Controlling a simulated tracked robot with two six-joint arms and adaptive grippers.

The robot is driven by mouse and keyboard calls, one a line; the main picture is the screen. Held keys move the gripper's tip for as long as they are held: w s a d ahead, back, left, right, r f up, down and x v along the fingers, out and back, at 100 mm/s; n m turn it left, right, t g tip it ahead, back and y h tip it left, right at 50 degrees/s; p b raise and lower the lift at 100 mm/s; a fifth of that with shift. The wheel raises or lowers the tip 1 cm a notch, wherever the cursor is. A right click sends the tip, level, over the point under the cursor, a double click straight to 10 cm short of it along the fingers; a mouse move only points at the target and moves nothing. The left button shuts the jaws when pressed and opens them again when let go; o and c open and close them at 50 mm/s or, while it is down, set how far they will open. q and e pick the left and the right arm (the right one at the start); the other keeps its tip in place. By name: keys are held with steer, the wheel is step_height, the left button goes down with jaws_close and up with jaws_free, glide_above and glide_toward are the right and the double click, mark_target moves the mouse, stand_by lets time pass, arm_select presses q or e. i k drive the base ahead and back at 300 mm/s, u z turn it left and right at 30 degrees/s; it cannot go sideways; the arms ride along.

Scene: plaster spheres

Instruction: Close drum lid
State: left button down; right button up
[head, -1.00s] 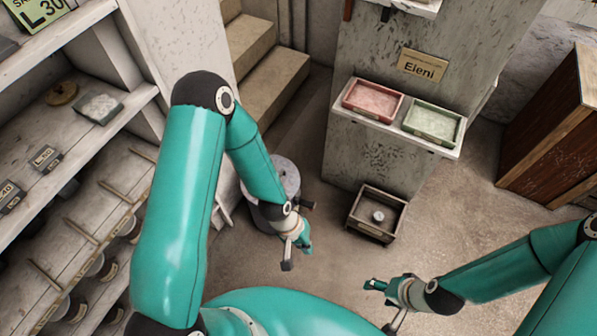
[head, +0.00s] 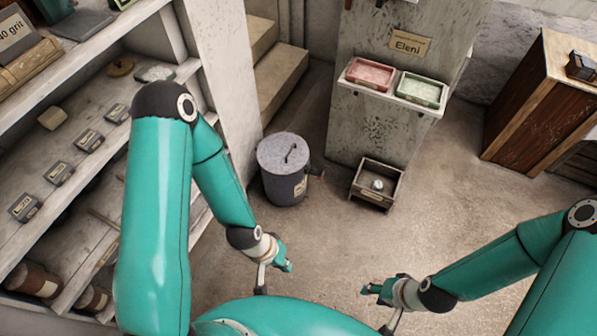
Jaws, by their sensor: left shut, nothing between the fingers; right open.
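The drum (head: 286,186) is a grey-blue metal bin with a label, standing on the floor by the end of the shelving. Its round lid (head: 284,152), with a dark handle on top, lies over the drum's mouth and looks level; I cannot tell whether it is fully seated. My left gripper (head: 286,266) is shut and empty, in front of and below the drum in the picture, apart from it. My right gripper (head: 368,287) is open and empty, further right over bare floor.
A wooden crate (head: 358,191) holding a small pale object stands on the floor right of the drum. A pillar shelf bears a red tray (head: 350,83) and a green tray (head: 431,103). Steps (head: 282,75) rise behind the drum. A wooden cabinet (head: 530,110) stands right. The middle floor is clear.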

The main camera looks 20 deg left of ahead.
mark_target(281, 154)
steer(key=z, duration=0.05)
steer(key=k, duration=0.3)
steer(key=u, duration=0.6)
steer(key=i, duration=1.95)
steer(key=z, duration=0.7)
